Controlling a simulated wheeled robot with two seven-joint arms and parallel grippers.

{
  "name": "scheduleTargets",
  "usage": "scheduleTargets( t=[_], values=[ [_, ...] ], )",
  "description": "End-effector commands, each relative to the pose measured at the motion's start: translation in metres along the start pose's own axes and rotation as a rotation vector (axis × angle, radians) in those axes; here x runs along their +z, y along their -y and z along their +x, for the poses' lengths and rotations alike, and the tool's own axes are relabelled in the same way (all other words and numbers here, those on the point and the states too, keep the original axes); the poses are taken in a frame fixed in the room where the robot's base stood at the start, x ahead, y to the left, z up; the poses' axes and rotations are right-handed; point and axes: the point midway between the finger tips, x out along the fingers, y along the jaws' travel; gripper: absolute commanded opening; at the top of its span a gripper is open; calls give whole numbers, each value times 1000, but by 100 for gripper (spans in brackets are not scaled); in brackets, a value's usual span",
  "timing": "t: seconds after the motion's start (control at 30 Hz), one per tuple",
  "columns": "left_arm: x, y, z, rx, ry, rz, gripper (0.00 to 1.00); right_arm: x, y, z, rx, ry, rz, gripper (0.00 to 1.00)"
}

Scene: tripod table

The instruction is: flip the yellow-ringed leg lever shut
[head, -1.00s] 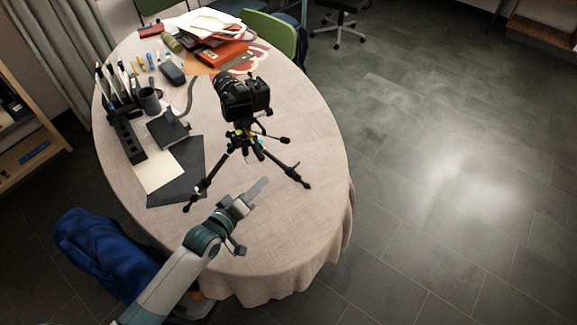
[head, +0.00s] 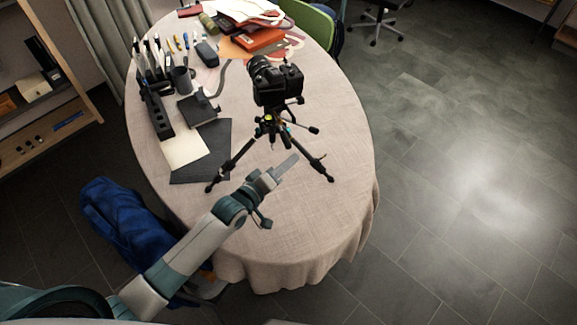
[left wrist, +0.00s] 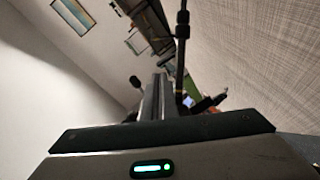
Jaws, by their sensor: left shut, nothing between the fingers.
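The black tripod (head: 270,128) stands on the round table with its legs spread and a black camera (head: 276,82) on top. A small yellow spot (head: 268,119) shows near the top of its legs; whether the lever there is open or shut is too small to tell. My left gripper (head: 292,160) is shut and empty, in front of the tripod between its two near feet, pointing up and right. In the left wrist view its shut fingers (left wrist: 158,95) lie just left of a dark tripod leg (left wrist: 181,50). My right gripper is not in view.
The table (head: 300,225) has clear cloth at the front and right. A dark sheet (head: 207,150), a power strip (head: 157,112), a mug (head: 181,79) and several tools lie on the left; books and papers are at the back. A blue-draped chair (head: 125,225) stands at front left.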

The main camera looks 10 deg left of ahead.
Motion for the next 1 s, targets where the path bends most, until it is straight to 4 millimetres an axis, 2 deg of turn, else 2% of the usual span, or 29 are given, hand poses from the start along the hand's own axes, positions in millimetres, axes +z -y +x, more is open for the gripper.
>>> scheduleTargets(
  t=[0.03,0.47,0.6,0.7,1.0],
  values=[
    [2,3,10,2,-1,0,0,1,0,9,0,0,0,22],
    [2,3,78,2,-1,2,0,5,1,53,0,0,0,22],
    [23,2,80,0,1,-3,0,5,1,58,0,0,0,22],
    [32,2,82,0,0,-1,0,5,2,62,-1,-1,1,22],
    [39,0,84,0,-1,1,0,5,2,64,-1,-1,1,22]
  ],
)
